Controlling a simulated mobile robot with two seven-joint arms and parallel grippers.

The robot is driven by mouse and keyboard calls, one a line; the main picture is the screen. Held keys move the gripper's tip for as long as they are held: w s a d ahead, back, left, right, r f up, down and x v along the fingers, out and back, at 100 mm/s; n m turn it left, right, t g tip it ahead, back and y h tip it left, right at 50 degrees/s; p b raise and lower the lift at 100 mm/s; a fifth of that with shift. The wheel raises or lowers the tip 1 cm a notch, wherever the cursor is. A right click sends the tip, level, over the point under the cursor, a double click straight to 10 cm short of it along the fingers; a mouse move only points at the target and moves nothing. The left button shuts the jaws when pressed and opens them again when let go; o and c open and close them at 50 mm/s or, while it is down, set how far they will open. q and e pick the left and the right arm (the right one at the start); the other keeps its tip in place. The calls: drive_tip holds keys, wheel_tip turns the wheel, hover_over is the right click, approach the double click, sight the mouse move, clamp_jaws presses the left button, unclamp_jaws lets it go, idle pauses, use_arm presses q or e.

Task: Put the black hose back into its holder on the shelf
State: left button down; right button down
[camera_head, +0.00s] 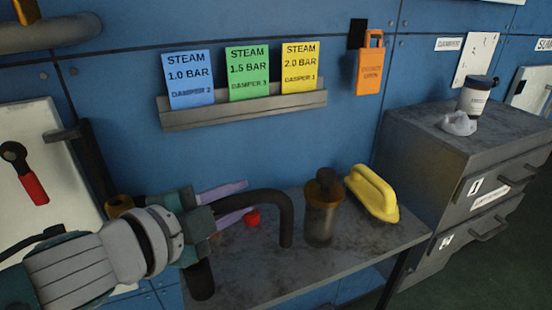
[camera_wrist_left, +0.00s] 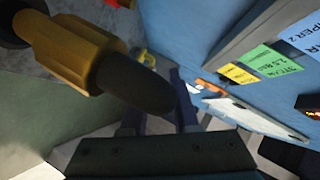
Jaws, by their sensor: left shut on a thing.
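The black hose (camera_head: 270,200) curves out to the right of my left gripper (camera_head: 226,200) and bends down over the shelf (camera_head: 250,275). My left gripper, with its purple fingers, is shut on the hose above the shelf's left part. A brass fitting (camera_head: 118,205) shows at the left of the gripper. In the left wrist view, a brass hex fitting (camera_wrist_left: 75,50) with a dark hose part (camera_wrist_left: 145,88) crosses in front of the fingers (camera_wrist_left: 158,115). I cannot make out the holder for certain; my arm hides part of the shelf. My right gripper is not in view.
A brown-collared jar (camera_head: 320,215) and a yellow handled tool (camera_head: 372,192) stand on the shelf's right part. A small red thing (camera_head: 252,217) lies behind the hose. A card rack (camera_head: 245,108) is on the wall above. A grey cabinet (camera_head: 440,150) stands at the right.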

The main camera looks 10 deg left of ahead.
use_arm(q)
drive_tip(key=shift+f+b, duration=1.75)
drive_tip(key=shift+f, duration=0.15)
drive_tip(key=c, duration=0.6)
unclamp_jaws()
drive_tip(key=p+v, duration=0.1)
drive_tip(key=v, duration=0.9)
